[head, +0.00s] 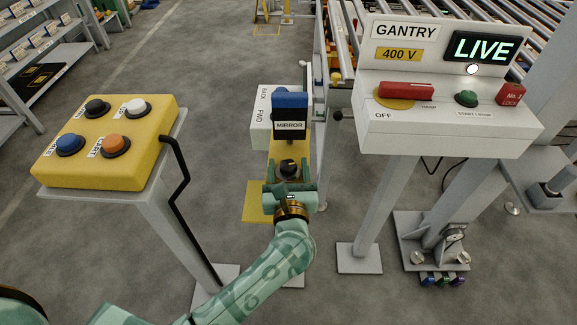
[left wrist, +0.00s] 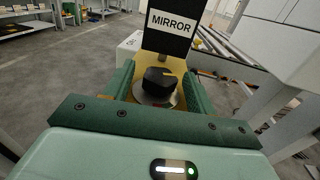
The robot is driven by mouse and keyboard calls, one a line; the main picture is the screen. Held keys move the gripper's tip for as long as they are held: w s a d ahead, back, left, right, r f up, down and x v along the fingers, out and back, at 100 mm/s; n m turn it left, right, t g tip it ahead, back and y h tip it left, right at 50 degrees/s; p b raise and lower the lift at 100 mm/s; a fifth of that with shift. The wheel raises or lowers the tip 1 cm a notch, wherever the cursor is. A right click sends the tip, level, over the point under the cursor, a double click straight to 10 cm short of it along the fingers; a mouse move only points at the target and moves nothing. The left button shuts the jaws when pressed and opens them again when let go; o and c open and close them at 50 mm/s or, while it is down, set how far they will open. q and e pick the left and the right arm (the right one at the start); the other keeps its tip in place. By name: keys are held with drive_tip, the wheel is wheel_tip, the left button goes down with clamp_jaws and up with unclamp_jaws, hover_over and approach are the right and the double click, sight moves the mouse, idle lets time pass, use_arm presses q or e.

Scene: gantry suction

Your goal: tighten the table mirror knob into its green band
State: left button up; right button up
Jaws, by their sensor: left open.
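The mirror knob (head: 289,167) is a black knob on a round metal base, on a yellow panel below the MIRROR sign (head: 290,125). In the left wrist view the knob (left wrist: 160,80) shows a small yellow mark on top and a bit of red at its base. I cannot make out the green band. My left gripper (head: 288,172) is open, with its green fingers on either side of the knob. In the left wrist view a narrow gap shows beside the knob, so the fingers look apart from it. My right gripper is not in view.
A yellow button box (head: 105,140) on a post stands left, with a bent black rod at its side. A white GANTRY console (head: 440,140) with a red handle (head: 405,91) and a LIVE display stands right. Open floor lies between the posts.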

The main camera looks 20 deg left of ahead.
use_arm(q)
drive_tip(key=shift+w+a, duration=0.15)
drive_tip(key=shift+w, duration=0.15)
drive_tip(key=c, duration=1)
drive_tip(key=shift+o, duration=0.2)
drive_tip(key=shift+m+h, duration=0.4)
drive_tip(key=shift+h, duration=0.2)
drive_tip(key=m+t+h+p, duration=0.1)
drive_tip(key=h, duration=0.1)
drive_tip(key=shift+r+m+h, duration=0.1)
drive_tip(key=shift+m+h, duration=0.2)
drive_tip(key=shift+m, duration=0.1)
drive_tip(key=shift+m+h, duration=1.8)
drive_tip(key=shift+h, duration=1.1)
